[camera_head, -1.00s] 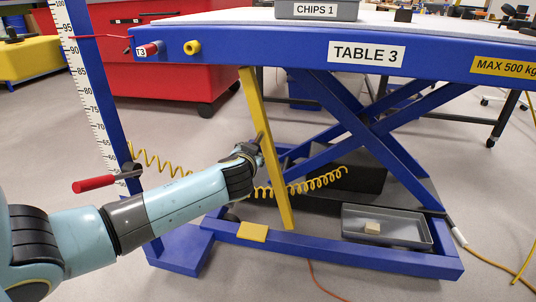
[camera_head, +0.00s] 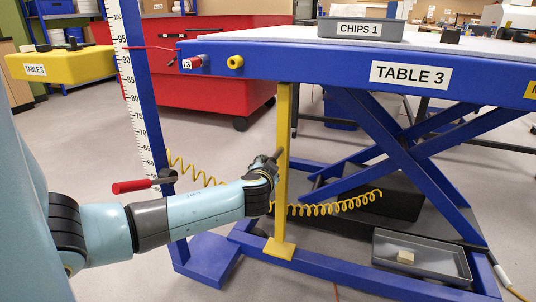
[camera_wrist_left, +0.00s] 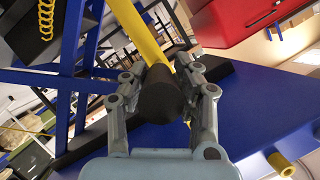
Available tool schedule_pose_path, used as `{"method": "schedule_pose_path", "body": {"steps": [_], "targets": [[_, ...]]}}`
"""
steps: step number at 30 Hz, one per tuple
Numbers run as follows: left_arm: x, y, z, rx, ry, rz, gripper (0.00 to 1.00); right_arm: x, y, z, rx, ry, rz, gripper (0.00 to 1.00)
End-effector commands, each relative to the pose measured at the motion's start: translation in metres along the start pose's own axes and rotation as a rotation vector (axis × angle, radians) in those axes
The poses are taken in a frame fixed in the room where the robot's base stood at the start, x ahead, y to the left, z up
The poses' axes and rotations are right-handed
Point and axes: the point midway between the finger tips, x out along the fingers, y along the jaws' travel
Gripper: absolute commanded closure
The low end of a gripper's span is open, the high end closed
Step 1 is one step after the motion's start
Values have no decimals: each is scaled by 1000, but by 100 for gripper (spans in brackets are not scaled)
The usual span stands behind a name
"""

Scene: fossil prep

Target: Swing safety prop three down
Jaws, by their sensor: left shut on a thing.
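The yellow safety prop (camera_head: 282,165) hangs from the blue edge of table three (camera_head: 330,60). It stands upright, and its lower end is at the yellow pad (camera_head: 279,249) on the blue base rail. I cannot tell whether it presses on the pad. My left gripper (camera_head: 274,160) is at the prop's middle, shut on its dark handle (camera_head: 268,163). In the left wrist view the fingers (camera_wrist_left: 163,100) close around the black handle end (camera_wrist_left: 160,95), with the yellow prop (camera_wrist_left: 140,35) behind it. My right gripper is not in view.
A blue post with a height scale (camera_head: 135,90) and a red-handled lever (camera_head: 132,186) stand left of the prop. A coiled yellow hose (camera_head: 330,206) hangs behind it. A grey tray (camera_head: 425,262) with a small block lies on the base at right.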

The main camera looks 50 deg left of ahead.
Motion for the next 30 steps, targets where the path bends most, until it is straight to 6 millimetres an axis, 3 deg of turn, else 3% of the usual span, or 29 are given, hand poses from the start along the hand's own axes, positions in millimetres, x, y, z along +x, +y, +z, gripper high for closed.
{"method": "schedule_pose_path", "body": {"steps": [1,6,17,30], "targets": [[1,-3,1,8,-3,-9,70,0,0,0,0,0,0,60],[1,-3,1,6,-2,-7,49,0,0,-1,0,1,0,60],[-8,-1,1,2,-2,-2,49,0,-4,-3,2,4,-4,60],[-97,-2,2,2,-4,-4,49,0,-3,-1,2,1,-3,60]]}}
